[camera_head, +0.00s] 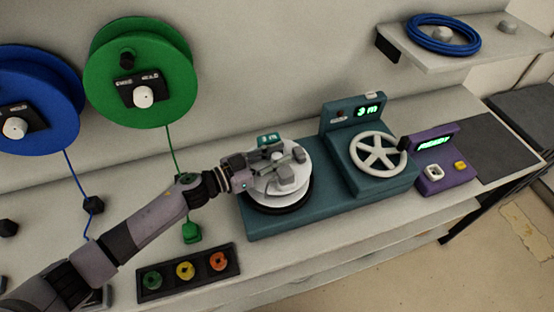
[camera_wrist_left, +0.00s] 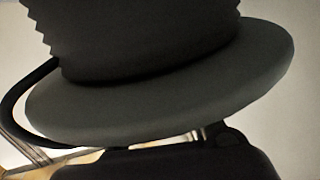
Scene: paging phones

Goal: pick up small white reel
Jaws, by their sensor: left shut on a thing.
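The small white reel (camera_head: 262,188) sits on or just above a round black base at the left end of the teal machine (camera_head: 340,208). My left gripper (camera_head: 288,167) reaches in from the left over the top of the reel and is shut on it. The gripper hides the reel's centre. In the left wrist view a wide grey disc (camera_wrist_left: 150,108) in shadow fills the middle, very close, with a dark ribbed part above it. I cannot tell whether the reel is clear of the base. My right gripper is not in view.
A white spoked wheel (camera_head: 378,153) and a "3 m" display (camera_head: 368,111) are on the machine. A purple box (camera_head: 440,175) stands right of it. Green (camera_head: 140,60) and blue (camera_head: 30,90) spools hang on the wall. A button tray (camera_head: 187,270) lies in front. A shelf holds blue cable (camera_head: 442,35).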

